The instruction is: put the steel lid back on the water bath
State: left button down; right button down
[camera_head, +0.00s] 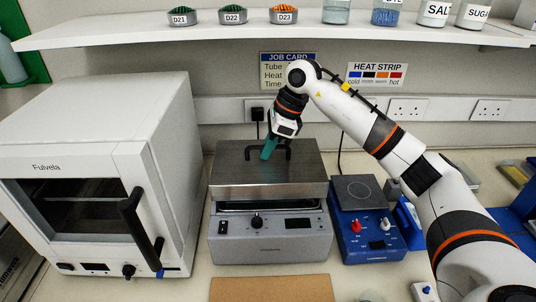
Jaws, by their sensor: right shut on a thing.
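The steel lid (240,175) is a flat brushed-metal cover with a dark bar handle (286,149) on top. My right gripper (267,151), with teal fingers, comes down from above and is shut on the handle. The water bath (270,243) is a grey box with a knob and a small display on its front. The lid is over the bath and looks roughly level. A dark gap with a strip of the bath's rim shows below the lid's front edge. The back of the bath's opening is hidden by the lid. My left gripper is out of view.
A white Fulvela oven (165,130) stands close on the left. A blue hot plate unit (368,239) stands close on the right. A shelf (300,35) with dishes and jars runs above. A brown board (271,289) lies in front.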

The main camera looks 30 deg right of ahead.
aim_at(269, 159)
jog(key=shift+f+p, duration=0.6)
jog(key=shift+f, duration=1.25)
jog(key=shift+f, duration=0.1)
jog(key=shift+f+b, duration=0.15)
jog(key=shift+b, duration=0.15)
jog(key=c, duration=1.5)
grip_release()
jog(key=shift+s, duration=0.1)
